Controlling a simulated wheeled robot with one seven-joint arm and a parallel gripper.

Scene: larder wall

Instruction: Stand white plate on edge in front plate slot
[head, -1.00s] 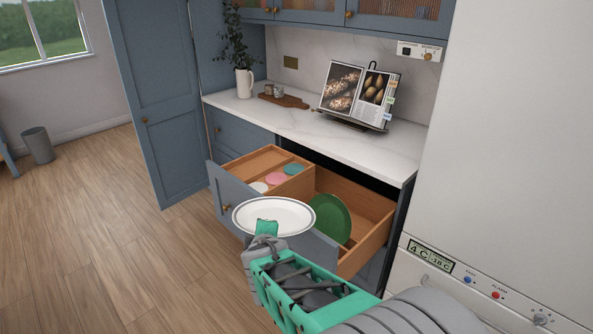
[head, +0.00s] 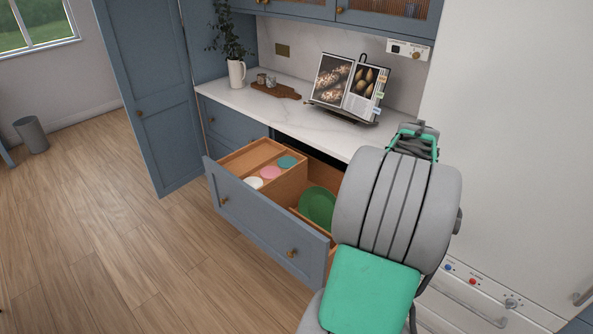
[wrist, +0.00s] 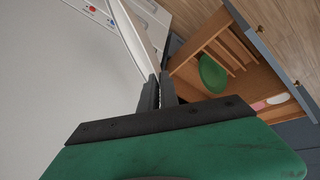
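The white plate (wrist: 132,38) shows nearly edge-on in the wrist view, its rim between the fingers of my gripper (wrist: 159,92). My gripper is shut on it. In the head view my arm covers the fingers, and the plate is hidden. The open drawer (head: 262,232) has a wooden compartment with plate slots (wrist: 228,48), seen to the right of and beyond my gripper in the wrist view. A green plate (head: 317,207) is in that compartment; it also shows in the wrist view (wrist: 212,74). The front slot cannot be clearly made out.
White, pink and teal round items (head: 270,172) sit in the drawer's left compartment. The countertop (head: 270,118) above carries a cookbook on a stand (head: 345,90), a board (head: 276,90) and a vase (head: 237,74). A tall white appliance (head: 510,150) stands right.

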